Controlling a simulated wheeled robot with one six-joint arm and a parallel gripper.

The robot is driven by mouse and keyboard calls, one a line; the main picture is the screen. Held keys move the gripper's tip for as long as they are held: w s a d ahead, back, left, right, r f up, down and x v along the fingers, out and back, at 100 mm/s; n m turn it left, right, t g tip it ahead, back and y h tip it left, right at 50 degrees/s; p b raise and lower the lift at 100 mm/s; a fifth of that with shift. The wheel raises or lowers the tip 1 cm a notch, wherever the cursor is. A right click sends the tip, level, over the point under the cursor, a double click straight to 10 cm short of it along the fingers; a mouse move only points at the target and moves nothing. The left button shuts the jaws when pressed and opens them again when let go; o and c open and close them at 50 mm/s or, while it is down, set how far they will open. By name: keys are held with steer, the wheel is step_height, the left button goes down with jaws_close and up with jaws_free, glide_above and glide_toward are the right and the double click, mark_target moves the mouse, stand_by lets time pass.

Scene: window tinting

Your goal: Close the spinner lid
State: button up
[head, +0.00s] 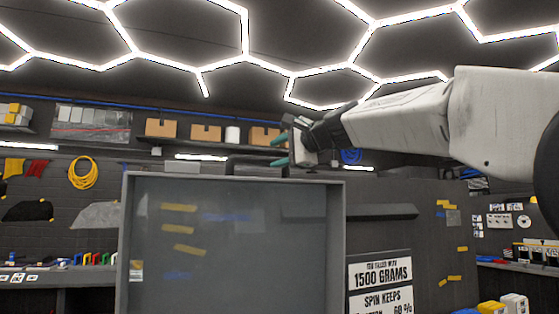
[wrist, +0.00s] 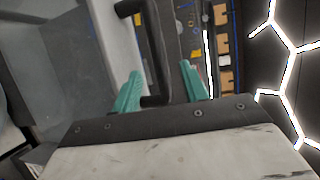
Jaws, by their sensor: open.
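The spinner lid (head: 235,245) looks like a large grey, framed panel standing upright in the middle of the head view. A dark bar handle (head: 257,162) shows at its top edge. The wrist view shows the handle (wrist: 156,50) close up, with the grey panel (wrist: 60,60) to its left. My gripper (head: 279,150), with green fingers, is at the right end of the handle, above the panel's top edge. In the wrist view my gripper (wrist: 160,78) is open, with the handle between its fingers in the picture. I cannot tell whether they touch it. The spinner's body is not clearly visible.
A sign with "1500 GRAMS" (head: 381,272) is on the dark surface right of the panel. Shelves with cardboard boxes (head: 206,132) and a yellow coiled hose (head: 83,172) are on the back wall. A counter with bottles (head: 520,252) stands at the far right.

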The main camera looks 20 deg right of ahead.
mark_target(264, 160)
steer(key=shift+w+f, duration=0.2)
steer(key=shift+w, duration=0.25)
steer(key=x, duration=0.7)
steer(key=shift+s, duration=0.1)
